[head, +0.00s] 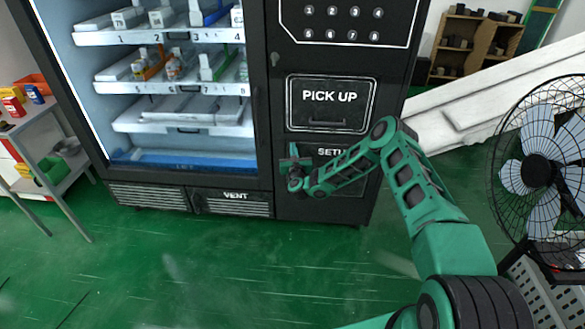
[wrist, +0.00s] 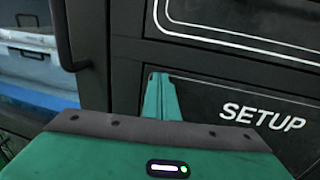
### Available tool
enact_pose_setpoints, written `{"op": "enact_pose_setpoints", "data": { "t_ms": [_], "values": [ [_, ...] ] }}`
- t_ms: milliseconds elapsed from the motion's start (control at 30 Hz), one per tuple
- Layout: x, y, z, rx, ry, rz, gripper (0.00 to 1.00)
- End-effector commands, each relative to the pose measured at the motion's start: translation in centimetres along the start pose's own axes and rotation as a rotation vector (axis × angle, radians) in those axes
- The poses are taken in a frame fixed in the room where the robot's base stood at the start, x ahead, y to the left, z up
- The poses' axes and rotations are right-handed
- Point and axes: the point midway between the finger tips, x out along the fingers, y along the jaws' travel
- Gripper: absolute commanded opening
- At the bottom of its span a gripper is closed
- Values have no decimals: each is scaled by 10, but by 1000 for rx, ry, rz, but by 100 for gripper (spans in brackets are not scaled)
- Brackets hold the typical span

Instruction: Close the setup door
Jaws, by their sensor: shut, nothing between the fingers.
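The setup door (head: 330,152) is a black panel marked SETUP, low on the right side of the vending machine, under the PICK UP panel. My arm hides much of it in the head view. In the wrist view the door (wrist: 255,98) fills the right side and its lettering is clear. It looks close to flush with the machine front, but I cannot tell whether it is fully closed. My gripper (head: 293,153) is at the door's left edge, shut and empty. Its green fingers (wrist: 160,92) point at the door's upper left corner; I cannot tell whether they touch it.
The PICK UP panel (head: 328,104) is just above. The lit glass display (head: 180,100) with shelves of bottles is to the left, with a dark handle (wrist: 66,38). A fan (head: 540,170) stands at the right and a small table (head: 60,165) at the left. The green floor in front is clear.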

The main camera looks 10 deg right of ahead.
Motion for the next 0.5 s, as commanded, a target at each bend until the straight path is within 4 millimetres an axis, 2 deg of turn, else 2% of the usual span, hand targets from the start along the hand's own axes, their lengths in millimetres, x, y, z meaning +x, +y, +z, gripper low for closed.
{"op": "enact_pose_setpoints", "data": {
  "t_ms": [200, 500],
  "values": [
    [-41, 21, -1, 0, 8, 17, 0],
    [-99, 30, -1, -1, 8, 16, 0]
  ]
}}
